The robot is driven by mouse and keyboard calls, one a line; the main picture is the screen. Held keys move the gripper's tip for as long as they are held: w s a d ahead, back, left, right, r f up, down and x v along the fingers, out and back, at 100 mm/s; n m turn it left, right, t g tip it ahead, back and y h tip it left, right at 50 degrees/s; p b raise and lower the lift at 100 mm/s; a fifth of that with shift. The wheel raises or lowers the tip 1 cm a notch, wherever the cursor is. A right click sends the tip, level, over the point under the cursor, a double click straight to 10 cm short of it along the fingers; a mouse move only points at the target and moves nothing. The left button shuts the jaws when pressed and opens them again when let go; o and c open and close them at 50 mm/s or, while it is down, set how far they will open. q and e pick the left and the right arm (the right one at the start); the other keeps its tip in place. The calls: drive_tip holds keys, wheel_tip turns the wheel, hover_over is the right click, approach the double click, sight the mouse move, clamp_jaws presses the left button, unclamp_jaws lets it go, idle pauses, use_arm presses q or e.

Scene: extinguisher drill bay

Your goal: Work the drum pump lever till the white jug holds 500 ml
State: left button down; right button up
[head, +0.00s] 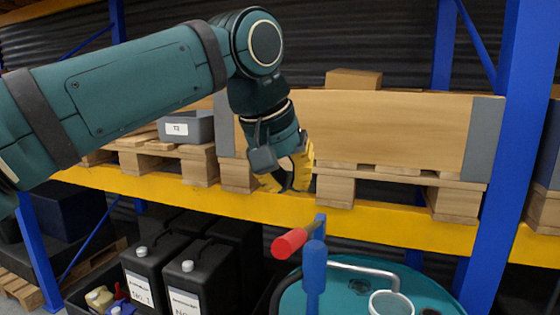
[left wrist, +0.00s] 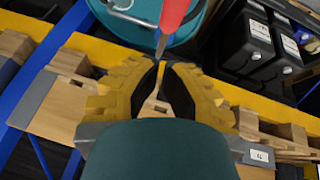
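The teal drum (head: 350,290) stands at the lower right of the head view. Its pump has a blue upright (head: 314,270) and a lever with a red grip (head: 290,243). A bent metal spout (head: 370,268) leads towards the white jug (head: 390,304), which is cut off by the lower edge; its level is not readable. My left gripper (head: 287,186) hangs above and behind the red grip, apart from it. In the left wrist view its yellow fingers (left wrist: 160,66) come nearly together at the tips, with nothing between them. The red grip (left wrist: 173,14) shows beyond them. My right gripper is not in view.
A yellow rack beam (head: 390,225) runs behind the drum, with pallets and a long wooden box (head: 390,130) on it. A blue rack post (head: 505,150) stands at right. Black canisters (head: 195,275) stand left of the drum. A grey bin (head: 186,127) sits on the shelf.

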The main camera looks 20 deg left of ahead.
use_arm(q)
hover_over(300, 233)
drive_tip(key=f, duration=0.2)
drive_tip(key=s+a+f, duration=0.1)
drive_tip(key=f, duration=0.1)
drive_tip(key=shift+f+b, duration=0.1)
drive_tip(key=shift+b, duration=0.3)
drive_tip(key=shift+s+d+f, duration=0.15)
drive_tip(key=shift+s+f, duration=0.15)
drive_tip(key=shift+f, duration=0.2)
drive_tip(key=shift+d+f, duration=0.1)
drive_tip(key=shift+f, duration=0.1)
